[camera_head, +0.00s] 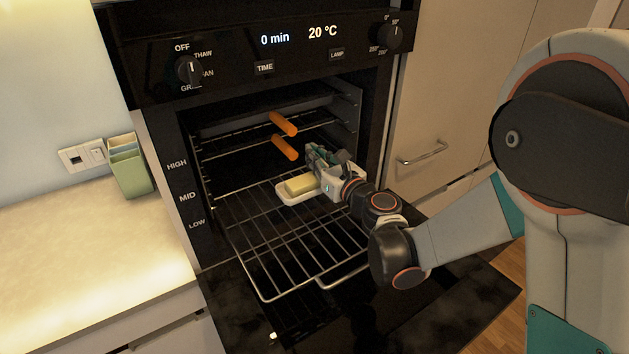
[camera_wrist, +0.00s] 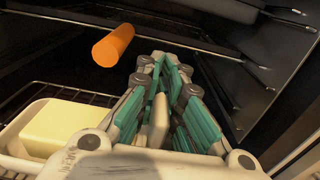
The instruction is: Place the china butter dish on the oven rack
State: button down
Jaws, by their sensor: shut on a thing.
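The china butter dish (camera_head: 296,198) is a shallow white dish with a yellow block of butter (camera_head: 301,184) on it. It appears level over the back part of the pulled-out wire oven rack (camera_head: 290,254); I cannot tell whether it touches the wires. My gripper (camera_head: 317,158) is at the dish's right side. In the wrist view, the dish with its butter (camera_wrist: 55,125) shows at the lower left. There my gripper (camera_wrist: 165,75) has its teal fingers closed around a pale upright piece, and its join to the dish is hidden.
The oven door (camera_head: 400,300) hangs open below the rack. Orange cylinders (camera_head: 284,147) show inside the oven; one appears in the wrist view (camera_wrist: 113,45). A counter (camera_head: 80,255) with a green container (camera_head: 130,165) is at left. The front of the rack is clear.

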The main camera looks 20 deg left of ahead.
aim_at(315, 178)
notch_tip(315, 178, down, 4)
jog(key=shift+s+d+r+b, duration=0.15)
jog(key=shift+r+b, duration=0.1)
jog(key=shift+b, duration=0.3)
jog(key=shift+f+b, duration=0.9)
jog(key=shift+f, duration=0.8)
jog(key=shift+f, duration=0.15)
jog(key=c, duration=1.7)
grip_release()
